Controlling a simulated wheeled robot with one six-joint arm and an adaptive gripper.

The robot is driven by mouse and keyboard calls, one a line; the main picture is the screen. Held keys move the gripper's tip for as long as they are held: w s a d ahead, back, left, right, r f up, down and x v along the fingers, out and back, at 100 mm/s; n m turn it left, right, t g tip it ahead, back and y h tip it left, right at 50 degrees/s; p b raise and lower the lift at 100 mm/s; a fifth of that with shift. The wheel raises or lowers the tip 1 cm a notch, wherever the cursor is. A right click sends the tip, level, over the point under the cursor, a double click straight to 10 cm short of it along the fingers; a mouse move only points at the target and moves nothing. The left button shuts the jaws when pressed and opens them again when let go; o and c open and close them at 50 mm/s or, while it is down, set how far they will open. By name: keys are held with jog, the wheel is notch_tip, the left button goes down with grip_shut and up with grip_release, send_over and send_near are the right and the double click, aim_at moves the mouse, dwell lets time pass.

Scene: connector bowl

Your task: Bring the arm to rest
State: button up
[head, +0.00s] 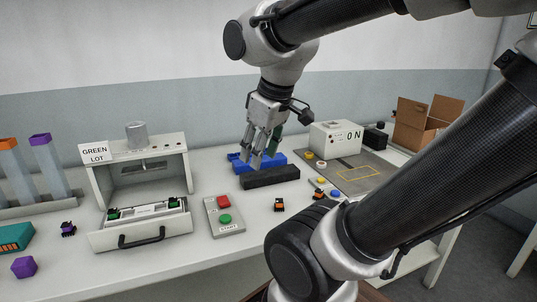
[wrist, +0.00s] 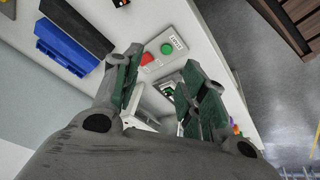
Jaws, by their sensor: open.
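My gripper (head: 262,160) is open and empty. The wrist view also shows the blue tray (wrist: 66,47) and the black block (wrist: 78,22) at upper left.
A white machine (head: 140,170) with a "GREEN LOT" sign and an open drawer (head: 142,228) stands left. The button panel (head: 224,215) lies right of it. Tubes (head: 48,165) stand at far left. An "ON" box (head: 335,138) and cardboard box (head: 428,120) are at right.

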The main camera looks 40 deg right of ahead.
jog(key=m, duration=0.1)
jog(key=s+m, duration=0.2)
jog(key=shift+s+d+f, duration=0.25)
jog(key=shift+d, duration=0.05)
dwell(1.0)
